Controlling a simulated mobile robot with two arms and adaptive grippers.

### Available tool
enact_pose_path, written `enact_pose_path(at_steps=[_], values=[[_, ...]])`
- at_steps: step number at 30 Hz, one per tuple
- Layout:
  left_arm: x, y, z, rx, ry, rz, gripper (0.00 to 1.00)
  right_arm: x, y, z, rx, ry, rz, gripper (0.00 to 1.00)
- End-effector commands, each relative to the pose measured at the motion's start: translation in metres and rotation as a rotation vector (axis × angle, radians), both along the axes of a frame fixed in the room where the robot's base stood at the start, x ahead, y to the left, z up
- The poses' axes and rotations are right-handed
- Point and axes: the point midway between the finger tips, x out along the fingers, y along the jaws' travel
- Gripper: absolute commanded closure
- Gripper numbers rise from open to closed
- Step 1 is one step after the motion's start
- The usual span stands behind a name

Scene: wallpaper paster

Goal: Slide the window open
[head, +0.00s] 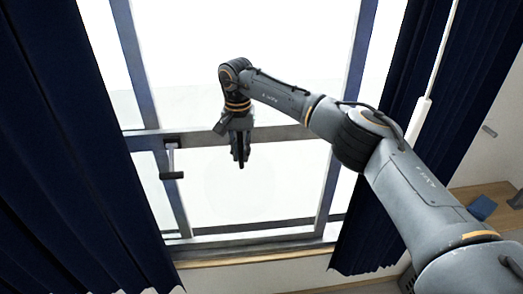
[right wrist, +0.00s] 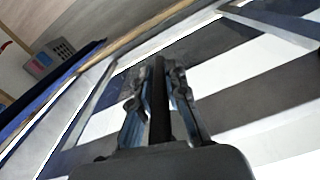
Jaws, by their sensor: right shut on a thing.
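The window (head: 238,136) is tall, with grey frames and bright panes, and fills the middle of the head view. A T-shaped dark handle (head: 172,175) sticks out from its left part, below the crossbar. My right gripper (head: 239,160) is in front of the window, right of that handle and pointing down. In the right wrist view its fingers (right wrist: 160,95) are shut on a dark bar (right wrist: 160,110), which looks like a window handle. The bar's mount is hidden. My left gripper is not in view.
Dark blue curtains hang at the left (head: 60,140) and right (head: 372,225) of the window. A wooden sill (head: 255,257) runs below it. A wooden surface (head: 490,200) with a blue object (head: 482,208) is at the far right.

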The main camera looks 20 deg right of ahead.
Motion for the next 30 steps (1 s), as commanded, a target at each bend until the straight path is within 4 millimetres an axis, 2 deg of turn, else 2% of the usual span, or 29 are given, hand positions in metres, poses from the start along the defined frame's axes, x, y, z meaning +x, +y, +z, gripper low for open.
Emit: enact_pose_path(at_steps=[4, 15, 16, 19, 30], values=[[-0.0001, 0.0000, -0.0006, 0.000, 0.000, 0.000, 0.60, 0.0029, 0.0113, 0.0001, 0.001, -0.002, 0.000, 1.00], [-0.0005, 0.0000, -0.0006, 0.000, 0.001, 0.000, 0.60, 0.0038, 0.0126, 0.0005, 0.001, -0.003, -0.001, 1.00], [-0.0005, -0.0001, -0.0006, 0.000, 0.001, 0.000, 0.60, 0.0038, 0.0125, 0.0005, 0.000, -0.004, -0.001, 0.84], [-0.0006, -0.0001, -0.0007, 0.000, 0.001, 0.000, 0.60, 0.0037, 0.0123, 0.0005, 0.000, -0.002, -0.001, 0.63], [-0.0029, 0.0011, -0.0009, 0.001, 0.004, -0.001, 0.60, 0.0038, 0.0118, 0.0043, 0.000, -0.003, -0.002, 0.63]])
